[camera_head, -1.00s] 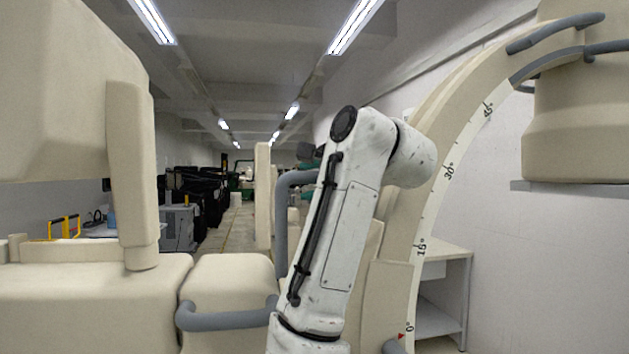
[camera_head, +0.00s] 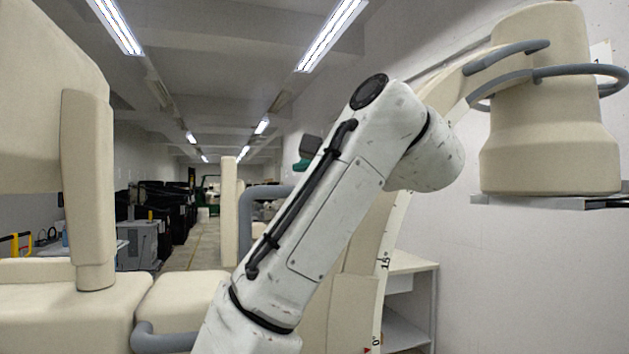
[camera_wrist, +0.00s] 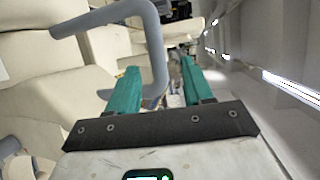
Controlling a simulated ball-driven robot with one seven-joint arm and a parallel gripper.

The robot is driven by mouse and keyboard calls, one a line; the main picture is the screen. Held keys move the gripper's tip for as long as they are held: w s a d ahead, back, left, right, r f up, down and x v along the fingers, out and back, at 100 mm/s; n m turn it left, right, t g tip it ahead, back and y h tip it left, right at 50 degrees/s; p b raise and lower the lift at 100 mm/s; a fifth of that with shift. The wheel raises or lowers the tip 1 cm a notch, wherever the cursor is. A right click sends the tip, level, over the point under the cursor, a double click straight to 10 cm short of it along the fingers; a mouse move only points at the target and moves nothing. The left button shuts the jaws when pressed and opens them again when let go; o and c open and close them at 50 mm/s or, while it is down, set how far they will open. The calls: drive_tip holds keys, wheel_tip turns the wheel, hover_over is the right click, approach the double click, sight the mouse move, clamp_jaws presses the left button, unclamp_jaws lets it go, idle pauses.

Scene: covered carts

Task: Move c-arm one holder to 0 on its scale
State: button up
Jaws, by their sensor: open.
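The beige curved c-arm (camera_head: 447,88) stands at the right in the head view, with a degree scale on its edge. The marks 15° and 0° show, and a red pointer sits by 0° at the bottom edge. My arm hides the middle of the arc. A beige holder body (camera_head: 352,300) surrounds its lower part. A grey loop handle (camera_head: 262,192) stands left of my arm and partly behind it. In the wrist view, my gripper (camera_wrist: 160,82) has two teal fingers apart. A grey loop handle (camera_wrist: 155,45) passes beyond and between them, with no clear contact.
A big beige cylinder head (camera_head: 550,130) with grey rails hangs at the upper right. A beige machine (camera_head: 88,190) with another grey handle (camera_head: 165,340) fills the left. A white shelf (camera_head: 412,270) stands by the right wall. The aisle behind is open.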

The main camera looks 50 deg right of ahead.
drive_tip(key=shift+p+v, duration=0.4)
drive_tip(key=shift+v, duration=0.35)
drive_tip(key=shift+s+a, duration=0.1)
drive_tip(key=shift+s, duration=0.1)
drive_tip(key=shift+a+f, duration=0.1)
drive_tip(key=shift+f, duration=0.1)
idle(0.7)
